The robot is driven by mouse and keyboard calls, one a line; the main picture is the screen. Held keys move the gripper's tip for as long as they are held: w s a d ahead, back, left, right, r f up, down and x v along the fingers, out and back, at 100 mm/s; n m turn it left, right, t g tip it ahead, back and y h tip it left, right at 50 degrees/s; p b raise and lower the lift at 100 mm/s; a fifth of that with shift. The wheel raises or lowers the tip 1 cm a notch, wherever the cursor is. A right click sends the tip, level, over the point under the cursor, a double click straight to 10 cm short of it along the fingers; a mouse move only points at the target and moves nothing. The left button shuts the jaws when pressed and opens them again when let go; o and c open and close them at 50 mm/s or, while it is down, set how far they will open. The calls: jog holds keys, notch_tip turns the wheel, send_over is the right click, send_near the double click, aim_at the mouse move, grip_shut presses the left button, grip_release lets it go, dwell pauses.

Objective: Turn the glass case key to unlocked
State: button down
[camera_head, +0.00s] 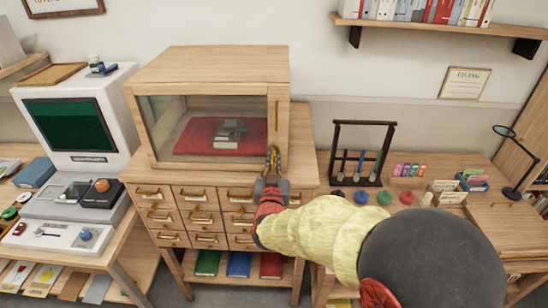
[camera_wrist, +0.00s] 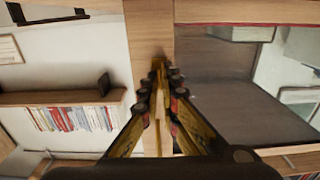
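The glass case (camera_head: 207,62) is a wooden box with a glass front, standing on a drawer cabinet. My gripper (camera_head: 272,158) is at the lower part of the case's right front post, below a vertical brass handle (camera_head: 277,115). In the wrist view my gripper's fingertips (camera_wrist: 159,78) are close together at the wooden post (camera_wrist: 150,30). A narrow brass piece (camera_wrist: 158,66) shows between them. I cannot tell whether it is the key, or whether the fingers grip it. The key's position is not readable.
The cabinet drawers (camera_head: 200,218) with brass pulls are just below the case. An old computer (camera_head: 70,115) stands to the left. A dark rack (camera_head: 363,150) stands on the desk to the right. Wall space above the case is clear.

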jog(key=shift+f, duration=0.1)
dwell(0.3)
jog(key=c, duration=2.1)
grip_release()
jog(key=shift+o, duration=0.2)
jog(key=s, duration=1.2)
jog(key=shift+a, duration=0.25)
